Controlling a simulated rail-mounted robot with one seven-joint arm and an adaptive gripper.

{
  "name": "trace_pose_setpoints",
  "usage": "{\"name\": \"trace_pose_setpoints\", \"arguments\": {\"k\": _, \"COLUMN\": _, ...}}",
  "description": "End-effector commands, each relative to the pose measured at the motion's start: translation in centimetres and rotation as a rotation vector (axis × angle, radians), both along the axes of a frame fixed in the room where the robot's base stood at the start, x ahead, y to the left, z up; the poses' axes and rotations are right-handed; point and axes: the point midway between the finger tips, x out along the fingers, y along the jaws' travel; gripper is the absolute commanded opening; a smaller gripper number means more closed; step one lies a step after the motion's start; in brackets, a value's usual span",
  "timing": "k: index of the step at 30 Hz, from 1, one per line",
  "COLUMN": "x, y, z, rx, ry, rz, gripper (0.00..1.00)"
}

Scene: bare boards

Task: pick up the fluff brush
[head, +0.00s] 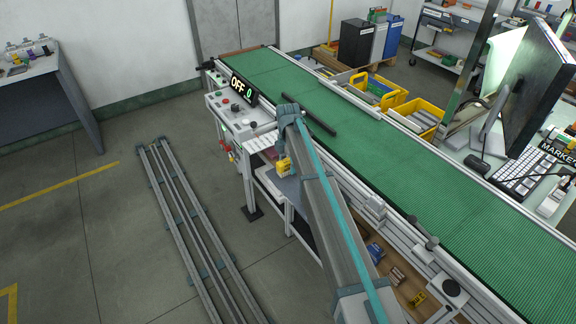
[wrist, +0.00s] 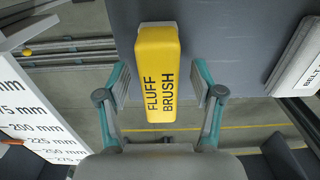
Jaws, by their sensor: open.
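The fluff brush (wrist: 157,70) is a yellow block with dark "FLUFF BRUSH" lettering, in the middle of the wrist view. It also shows in the head view as a small yellow patch (head: 284,166), below the end of my arm beside the conveyor. My gripper (wrist: 159,84) is open, with one finger on each side of the brush. Narrow gaps seem to show between the fingers and the brush, so I see no firm contact. In the head view the fingers are largely hidden by my arm.
A grey shelf surface (wrist: 222,30) lies behind the brush. A white millimetre scale (wrist: 35,115) is at left and a white box lettered "BELT" (wrist: 298,60) at right. The green conveyor (head: 370,135) and its control panel (head: 235,112) stand close to my arm.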

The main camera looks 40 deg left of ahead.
Motion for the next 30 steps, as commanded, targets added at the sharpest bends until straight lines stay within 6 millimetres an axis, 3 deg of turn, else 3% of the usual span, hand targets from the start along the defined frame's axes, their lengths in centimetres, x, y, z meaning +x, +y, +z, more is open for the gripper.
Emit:
{"name": "trace_pose_setpoints", "arguments": {"k": 2, "x": 0.0, "y": 0.0, "z": 0.0, "rx": 0.0, "ry": 0.0, "rz": 0.0, "gripper": 0.65}}
{"name": "trace_pose_setpoints", "arguments": {"k": 13, "x": 0.0, "y": 0.0, "z": 0.0, "rx": 0.0, "ry": 0.0, "rz": 0.0, "gripper": 0.03}}
{"name": "trace_pose_setpoints", "arguments": {"k": 23, "x": 0.0, "y": 0.0, "z": 0.2, "rx": 0.0, "ry": 0.0, "rz": 0.0, "gripper": 0.01}}
{"name": "trace_pose_setpoints", "arguments": {"k": 30, "x": 0.0, "y": 0.0, "z": 1.7, "rx": 0.001, "ry": -0.001, "rz": 0.0, "gripper": 0.01}}
